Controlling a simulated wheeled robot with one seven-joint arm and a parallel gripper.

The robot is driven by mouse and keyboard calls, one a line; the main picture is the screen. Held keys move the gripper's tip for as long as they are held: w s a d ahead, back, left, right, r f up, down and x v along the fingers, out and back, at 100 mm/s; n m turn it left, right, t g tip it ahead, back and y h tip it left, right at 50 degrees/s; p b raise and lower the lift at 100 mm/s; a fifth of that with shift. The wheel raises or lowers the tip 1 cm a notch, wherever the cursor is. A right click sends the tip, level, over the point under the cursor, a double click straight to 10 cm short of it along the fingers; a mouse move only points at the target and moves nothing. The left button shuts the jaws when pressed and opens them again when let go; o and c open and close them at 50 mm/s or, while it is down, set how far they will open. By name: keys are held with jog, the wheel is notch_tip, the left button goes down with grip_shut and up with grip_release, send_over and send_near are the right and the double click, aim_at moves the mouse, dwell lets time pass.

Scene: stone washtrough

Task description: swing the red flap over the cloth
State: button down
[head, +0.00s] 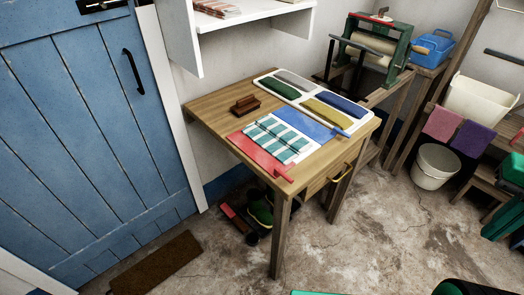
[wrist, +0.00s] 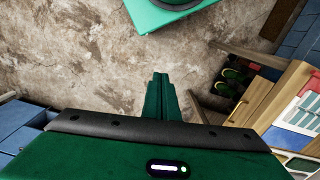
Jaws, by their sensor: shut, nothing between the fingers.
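The red flap (head: 254,151) lies flat on the wooden table (head: 213,111), at the left and near side of the cloth, with a small red tab at its near right corner. The cloth (head: 278,141), striped teal and white, lies flat between the red flap and a blue flap (head: 300,122). The cloth also shows at the right edge of the wrist view (wrist: 304,110), with part of the red flap (wrist: 311,77) above it. My gripper (wrist: 160,76) is shut and empty over bare floor, well apart from the table.
A drawer with a yellow handle (head: 341,172) faces front. The floor (head: 350,240) in front is clear.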

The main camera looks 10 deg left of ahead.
jog(key=c, duration=2.4)
grip_release()
jog(key=shift+c, duration=0.2)
jog(key=o, duration=0.5)
jog(key=shift+s+r, duration=0.25)
jog(key=shift+s, duration=0.05)
jog(key=shift+o, duration=0.6)
jog(key=w+a+r+n+h, duration=0.1)
jog(key=w+a+n, duration=0.3)
jog(key=w, duration=0.6)
jog(key=shift+a+r+n+h, duration=0.3)
jog(key=shift+a+r+n, duration=0.15)
jog(key=shift+a, duration=0.3)
jog(key=n+t, duration=0.2)
jog(key=n, duration=0.9)
send_near(286, 175)
jog(key=f, duration=0.5)
jog(key=w+f, duration=0.1)
jog(key=f, duration=0.1)
jog(key=shift+w+d+f, duration=0.1)
jog(key=shift+d+f, duration=0.15)
jog(key=shift+d, duration=0.15)
grip_shut()
